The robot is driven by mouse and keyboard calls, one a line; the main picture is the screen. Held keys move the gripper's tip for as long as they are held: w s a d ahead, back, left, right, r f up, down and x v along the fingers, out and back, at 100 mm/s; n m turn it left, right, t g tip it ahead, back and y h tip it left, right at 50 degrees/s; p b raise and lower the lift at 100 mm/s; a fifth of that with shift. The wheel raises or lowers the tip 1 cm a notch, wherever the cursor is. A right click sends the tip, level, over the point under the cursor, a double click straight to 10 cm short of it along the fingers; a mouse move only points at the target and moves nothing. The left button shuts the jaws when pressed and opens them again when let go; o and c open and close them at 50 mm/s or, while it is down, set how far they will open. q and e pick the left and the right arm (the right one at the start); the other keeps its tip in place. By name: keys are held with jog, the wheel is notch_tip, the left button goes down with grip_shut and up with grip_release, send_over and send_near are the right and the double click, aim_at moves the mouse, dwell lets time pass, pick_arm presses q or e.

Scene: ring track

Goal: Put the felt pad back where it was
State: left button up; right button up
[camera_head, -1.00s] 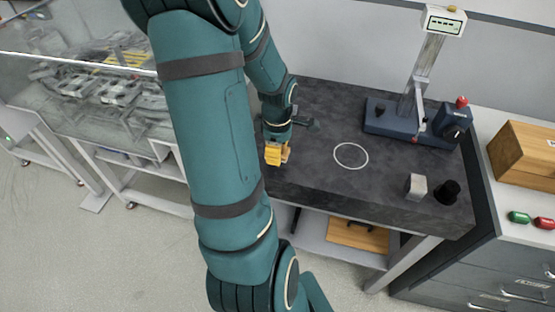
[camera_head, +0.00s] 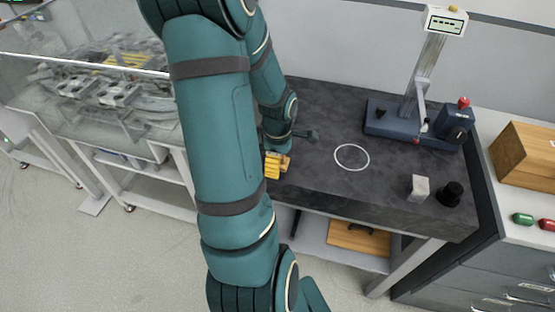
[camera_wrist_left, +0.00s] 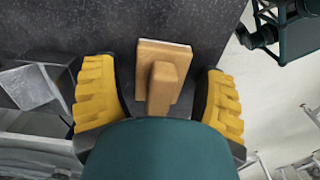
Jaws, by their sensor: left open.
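The felt pad (camera_wrist_left: 183,62) appears as a tan wooden block with a pale edge and a raised handle. In the wrist view it lies close to the dark tabletop's edge. My left gripper (camera_wrist_left: 158,98) is open, with one yellow finger on each side of the handle and visible gaps on both sides. In the head view the left gripper (camera_head: 276,165) is at the left front edge of the dark table, and a bit of tan shows beside its yellow finger. My right gripper is not in view.
The dark table (camera_head: 320,190) carries a white ring mark (camera_head: 352,157), clear inside. A blue-based stand (camera_head: 405,125) is behind it. A grey cube (camera_head: 418,188) and a black knob-like piece (camera_head: 450,194) are near the right end. A wooden box (camera_head: 525,155) stands on the right cabinet.

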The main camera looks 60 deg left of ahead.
pick_arm(q)
jog(key=shift+r, duration=0.25)
notch_tip(320, 180, up, 12)
jog(key=p, duration=0.3)
jog(key=shift+p, duration=0.35)
jog(key=shift+f, duration=0.1)
